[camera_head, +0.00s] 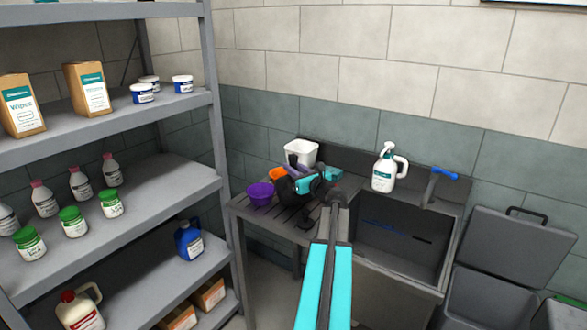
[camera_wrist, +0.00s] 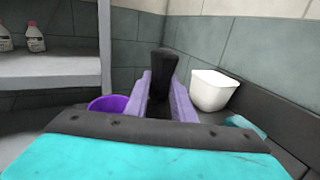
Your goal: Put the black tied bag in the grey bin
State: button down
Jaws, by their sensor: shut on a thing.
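The black tied bag (camera_head: 286,190) is partly hidden behind my gripper, above the slatted drainboard left of the sink. My gripper (camera_head: 293,169) is shut on it. In the wrist view, a narrow black part of the bag (camera_wrist: 162,80) stands upright between the purple fingers; the rest is hidden. I cannot tell whether the bag still touches the drainboard. The grey bin (camera_head: 487,302) is at the lower right, right of the sink, with its grey lid (camera_head: 515,243) raised against the wall.
A purple bowl (camera_head: 261,194), an orange item (camera_head: 278,174), a white tub (camera_head: 301,152) and a teal item (camera_head: 333,173) crowd around the gripper. A spray bottle (camera_head: 384,170) and blue-handled tap (camera_head: 437,180) stand behind the sink (camera_head: 395,292). A loaded shelf (camera_head: 150,180) is at left.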

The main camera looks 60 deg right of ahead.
jog(key=c, duration=1.5)
grip_release()
jog(key=shift+b+v, duration=1)
jog(key=shift+v, duration=5.05)
